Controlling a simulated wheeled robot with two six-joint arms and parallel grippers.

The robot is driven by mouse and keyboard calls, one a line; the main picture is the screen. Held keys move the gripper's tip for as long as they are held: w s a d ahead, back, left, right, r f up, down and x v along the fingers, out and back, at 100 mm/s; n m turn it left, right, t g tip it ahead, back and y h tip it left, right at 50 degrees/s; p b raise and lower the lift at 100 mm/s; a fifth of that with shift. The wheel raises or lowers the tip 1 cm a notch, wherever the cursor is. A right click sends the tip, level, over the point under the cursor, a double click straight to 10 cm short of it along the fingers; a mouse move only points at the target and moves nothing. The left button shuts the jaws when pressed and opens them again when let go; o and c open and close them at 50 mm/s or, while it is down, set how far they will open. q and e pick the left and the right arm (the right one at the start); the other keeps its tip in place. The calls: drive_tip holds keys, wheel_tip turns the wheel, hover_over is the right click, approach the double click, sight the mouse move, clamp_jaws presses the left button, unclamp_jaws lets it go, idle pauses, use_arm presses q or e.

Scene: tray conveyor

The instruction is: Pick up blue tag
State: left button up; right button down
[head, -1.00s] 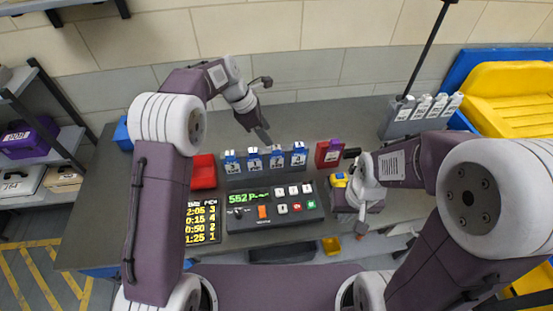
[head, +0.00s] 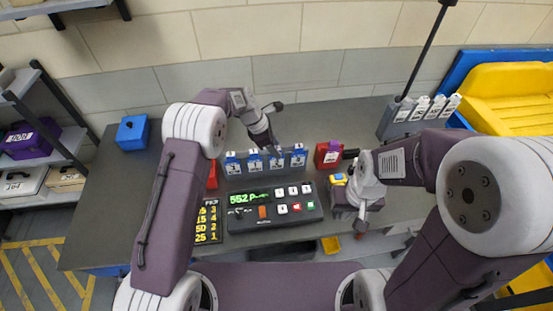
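Several blue-topped tags with white number labels stand in a row in a grey rack (head: 262,175) at the middle of the table. The leftmost blue tag (head: 232,162) and the rightmost blue tag (head: 298,158) show clearly. My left gripper (head: 270,146) points down just behind and above the row, near the third blue tag (head: 276,163). Its fingers are small and dark, and I cannot tell their opening or any contact. My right gripper (head: 361,222) hangs low at the right of the control box, and its fingers are not clear.
A control box (head: 275,212) with a green display and buttons stands in front of the rack. A black board with yellow figures (head: 208,222) lies left of it. A red block (head: 328,154) stands to the right. A blue box (head: 132,132) sits far left. Another rack (head: 405,122) holds white tags.

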use_arm(q)
clamp_jaws()
idle(1.2)
